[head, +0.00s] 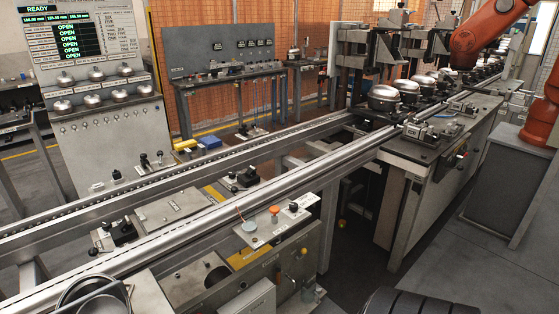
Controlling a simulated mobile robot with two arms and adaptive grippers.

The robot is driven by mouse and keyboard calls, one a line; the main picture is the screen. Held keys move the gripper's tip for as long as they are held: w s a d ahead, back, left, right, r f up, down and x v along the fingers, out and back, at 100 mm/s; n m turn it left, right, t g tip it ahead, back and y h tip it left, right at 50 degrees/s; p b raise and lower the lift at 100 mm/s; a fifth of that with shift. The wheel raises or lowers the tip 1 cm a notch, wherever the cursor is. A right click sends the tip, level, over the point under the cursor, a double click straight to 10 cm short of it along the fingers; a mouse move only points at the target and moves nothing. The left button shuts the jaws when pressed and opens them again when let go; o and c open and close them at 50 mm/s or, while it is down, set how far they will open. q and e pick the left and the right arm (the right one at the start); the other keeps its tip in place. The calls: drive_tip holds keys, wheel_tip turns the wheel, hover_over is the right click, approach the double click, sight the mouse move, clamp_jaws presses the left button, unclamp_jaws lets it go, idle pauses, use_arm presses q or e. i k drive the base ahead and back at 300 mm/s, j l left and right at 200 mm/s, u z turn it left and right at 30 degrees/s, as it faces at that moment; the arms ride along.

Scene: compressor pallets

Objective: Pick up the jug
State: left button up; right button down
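A grey metal vessel that looks like the jug (98,297) is at the bottom left of the head view. It has an open top and a curved dark rim or handle. The bottom edge of the picture cuts it off, so its lower part is hidden. It appears to be beside or on a light grey surface (150,300). Neither of my grippers shows in this view.
A long conveyor rail (190,233) runs diagonally from lower left to a workbench (430,150) with metal domes. An orange robot arm (480,38) stands at the right. A control panel (85,40) is at upper left. A black ribbed object (418,302) is at the bottom.

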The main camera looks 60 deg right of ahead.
sight(309, 293)
drive_tip(key=z, duration=0.5)
drive_tip(key=l+z, duration=0.1)
drive_tip(key=z, duration=0.35)
drive_tip(key=l+z, duration=0.1)
drive_tip(key=z, duration=0.4)
drive_tip(key=l+z, duration=0.1)
drive_tip(key=z, duration=0.4)
drive_tip(key=u, duration=0.5)
drive_tip(key=i+l+u, duration=0.3)
drive_tip(key=l+u, duration=0.25)
drive_tip(key=i+l+u, duration=0.3)
drive_tip(key=l, duration=0.15)
drive_tip(key=k+j, duration=0.05)
drive_tip(key=k, duration=0.05)
